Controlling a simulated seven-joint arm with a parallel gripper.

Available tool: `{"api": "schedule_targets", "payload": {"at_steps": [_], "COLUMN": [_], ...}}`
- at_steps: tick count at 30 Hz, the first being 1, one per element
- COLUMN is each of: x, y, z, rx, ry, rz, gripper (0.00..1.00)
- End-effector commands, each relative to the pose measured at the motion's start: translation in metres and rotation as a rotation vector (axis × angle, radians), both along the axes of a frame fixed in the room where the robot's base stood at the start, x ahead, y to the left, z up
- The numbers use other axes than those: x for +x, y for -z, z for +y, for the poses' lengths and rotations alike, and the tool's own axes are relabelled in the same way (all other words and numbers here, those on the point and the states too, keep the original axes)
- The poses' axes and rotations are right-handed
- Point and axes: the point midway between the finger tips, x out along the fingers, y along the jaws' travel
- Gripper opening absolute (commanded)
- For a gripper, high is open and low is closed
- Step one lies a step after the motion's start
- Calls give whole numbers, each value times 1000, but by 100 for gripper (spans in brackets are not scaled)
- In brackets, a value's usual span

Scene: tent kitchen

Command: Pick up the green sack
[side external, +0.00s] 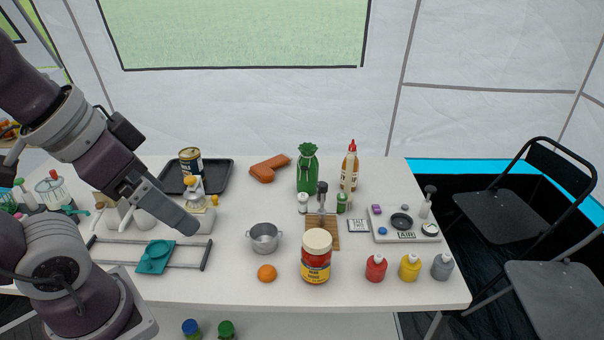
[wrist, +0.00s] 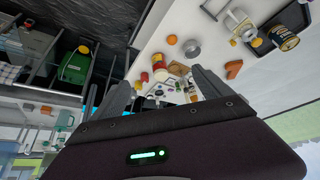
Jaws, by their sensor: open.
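The green sack (side external: 307,168) stands upright on the white table towards the back, with a gathered top. In the side view, my gripper (side external: 188,226) is well to its left and nearer the camera, above the table and pointing down to the right. In the wrist view, my gripper (wrist: 160,78) has its two fingers spread apart with nothing held between them. The sack cannot be made out clearly in the wrist view; the right finger may hide it.
A sauce bottle (side external: 350,167) stands just right of the sack, and an orange-brown holster-like object (side external: 269,168) lies to its left. A pepper mill (side external: 321,198) and small shakers stand in front. A large red jar (side external: 316,258) and metal pot (side external: 264,238) are nearer the camera.

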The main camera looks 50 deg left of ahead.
Motion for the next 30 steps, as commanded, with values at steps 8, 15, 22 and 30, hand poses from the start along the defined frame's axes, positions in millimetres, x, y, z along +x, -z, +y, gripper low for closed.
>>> {"api": "schedule_targets", "payload": {"at_steps": [8,15,22,30], "x": [0,0,3,179], "y": [0,0,-1,-18], "z": [0,0,1,60], "rx": [0,0,2,102], "ry": [0,0,-3,-109], "rz": [0,0,-2,-168], "gripper": [89,90,90,90]}}
